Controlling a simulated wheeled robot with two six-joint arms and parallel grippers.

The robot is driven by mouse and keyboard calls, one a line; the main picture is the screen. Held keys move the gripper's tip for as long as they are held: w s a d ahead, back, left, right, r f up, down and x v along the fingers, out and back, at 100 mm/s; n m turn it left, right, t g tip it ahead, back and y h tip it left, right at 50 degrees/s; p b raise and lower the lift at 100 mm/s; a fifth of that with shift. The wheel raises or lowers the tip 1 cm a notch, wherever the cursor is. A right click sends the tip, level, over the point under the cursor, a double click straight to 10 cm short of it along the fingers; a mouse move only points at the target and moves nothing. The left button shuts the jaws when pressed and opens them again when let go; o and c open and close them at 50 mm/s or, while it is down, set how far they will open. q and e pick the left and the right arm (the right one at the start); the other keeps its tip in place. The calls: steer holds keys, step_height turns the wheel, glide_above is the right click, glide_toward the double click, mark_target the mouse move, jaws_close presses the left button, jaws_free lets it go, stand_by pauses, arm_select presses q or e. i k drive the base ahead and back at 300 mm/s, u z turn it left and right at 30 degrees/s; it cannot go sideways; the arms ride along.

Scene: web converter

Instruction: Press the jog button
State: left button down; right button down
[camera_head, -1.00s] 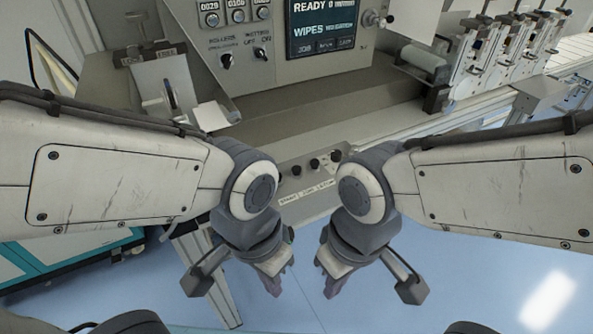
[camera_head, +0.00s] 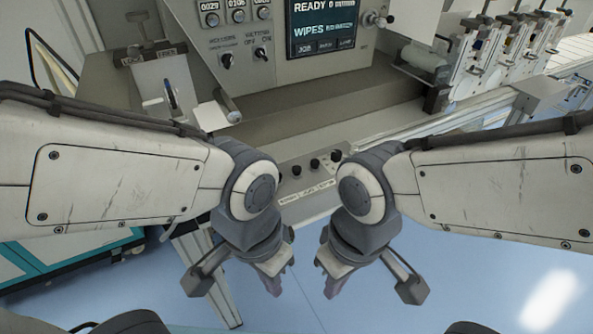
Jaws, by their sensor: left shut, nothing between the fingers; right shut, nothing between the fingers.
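My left gripper (camera_head: 276,285) and my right gripper (camera_head: 332,287) are shut and empty. Both point down in front of the machine, below the strip in the picture and apart from every button.
Counters and two selector switches (camera_head: 226,61) are left of the display. A lever block (camera_head: 156,65) stands further left. A grey machine ledge (camera_head: 320,110) lies under the display. Rollers and guide units (camera_head: 480,45) stand at the upper right. Blue floor is open below.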

mark_target(296, 169)
steer(key=k, duration=0.5)
steer(key=z, duration=2)
steer(key=i, duration=1.5)
steer(key=u, duration=1.95)
